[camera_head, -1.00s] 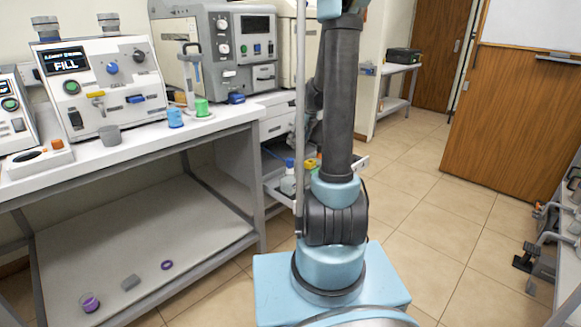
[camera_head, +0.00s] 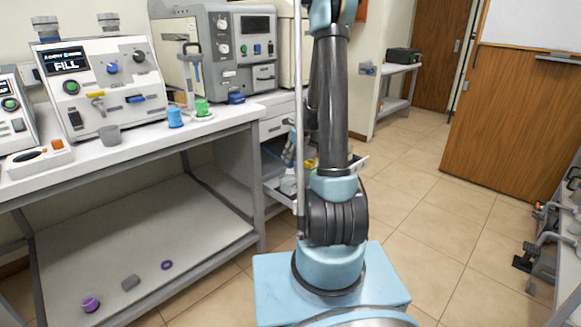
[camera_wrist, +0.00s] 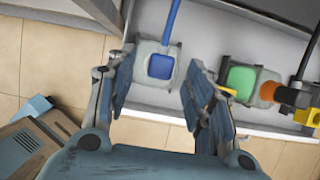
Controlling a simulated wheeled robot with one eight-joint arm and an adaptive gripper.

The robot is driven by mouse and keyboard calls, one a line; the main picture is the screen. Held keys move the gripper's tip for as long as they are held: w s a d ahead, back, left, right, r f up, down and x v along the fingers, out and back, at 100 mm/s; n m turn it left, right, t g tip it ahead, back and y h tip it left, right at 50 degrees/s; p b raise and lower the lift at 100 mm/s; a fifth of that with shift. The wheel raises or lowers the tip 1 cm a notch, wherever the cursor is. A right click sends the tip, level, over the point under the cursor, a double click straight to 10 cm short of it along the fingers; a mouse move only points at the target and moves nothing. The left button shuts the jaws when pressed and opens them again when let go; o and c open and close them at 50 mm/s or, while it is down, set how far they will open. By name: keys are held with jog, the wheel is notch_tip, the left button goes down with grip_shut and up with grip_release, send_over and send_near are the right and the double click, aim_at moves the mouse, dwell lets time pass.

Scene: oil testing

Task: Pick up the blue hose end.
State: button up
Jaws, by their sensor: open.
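In the wrist view a blue hose (camera_wrist: 174,18) runs down from the top edge toward a pale container with a square blue cap (camera_wrist: 161,66). Whether the hose joins the cap or passes behind it, I cannot tell. My gripper (camera_wrist: 157,80) is open, with one finger on each side of the blue cap in the picture and nothing held. Its height above the cap is not clear. In the head view my arm hides most of the gripper and the container on the low cart shelf.
Right of the blue cap stand a container with a green cap (camera_wrist: 241,80) and an orange-and-black fitting (camera_wrist: 284,95). A pale tray wall (camera_wrist: 272,133) borders them. In the head view a bench (camera_head: 140,152) with test machines is at left; tiled floor (camera_head: 400,190) is open at right.

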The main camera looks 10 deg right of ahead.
aim_at(290, 165)
jog(key=shift+x, duration=2.05)
jog(key=shift+w, duration=0.1)
jog(key=shift+r, duration=0.1)
jog(key=c, duration=1.1)
